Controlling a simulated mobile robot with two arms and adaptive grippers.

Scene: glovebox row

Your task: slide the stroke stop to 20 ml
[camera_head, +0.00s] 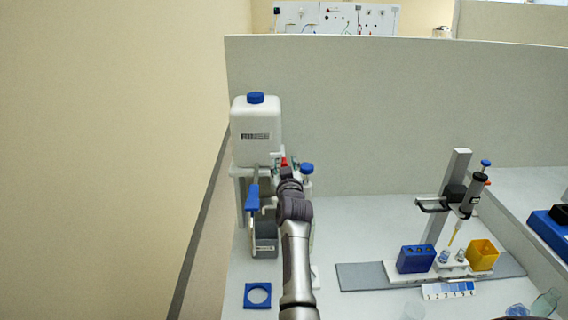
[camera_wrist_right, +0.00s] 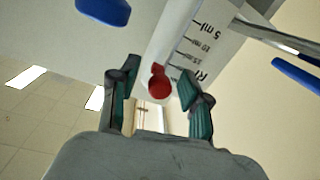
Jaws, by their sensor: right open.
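The stroke stop is a small red piece with a round knob, seen in the right wrist view (camera_wrist_right: 160,87) and as a red speck in the head view (camera_head: 283,161). My left gripper is not in view.
A white bottle with a blue cap (camera_head: 256,130) stands just behind the dispenser. A pipette stand (camera_head: 447,195), blue block and yellow box stand to the right.

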